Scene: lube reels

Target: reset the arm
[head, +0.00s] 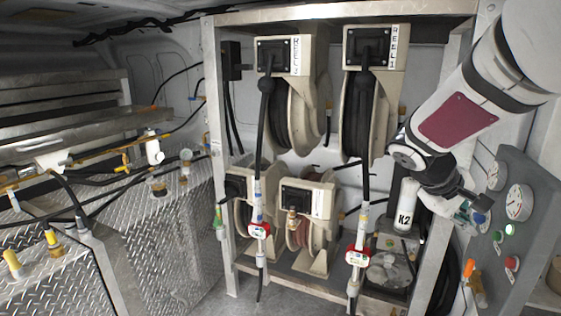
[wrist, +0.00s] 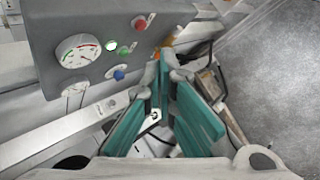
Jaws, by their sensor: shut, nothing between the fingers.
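My arm (head: 455,115) reaches in from the upper right in the head view. My gripper (head: 468,214) is at its lower end, beside the grey control panel (head: 515,165) and partly hidden by its own wrist. In the wrist view my gripper (wrist: 166,72) shows its teal-padded fingers drawn together at the tips, with nothing held between them. The panel (wrist: 75,20) is to the upper left there, with a round gauge (wrist: 78,51), a lit green button (wrist: 112,46), a red knob (wrist: 140,23) and a blue button (wrist: 119,73).
A pale metal frame (head: 216,130) holds several hose reels, with hoses hanging down in front. A white K2 cylinder (head: 407,205) stands just left of my gripper. Diamond-plate boxes (head: 165,245) and a bench fill the left. Open grey floor (wrist: 275,75) shows right in the wrist view.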

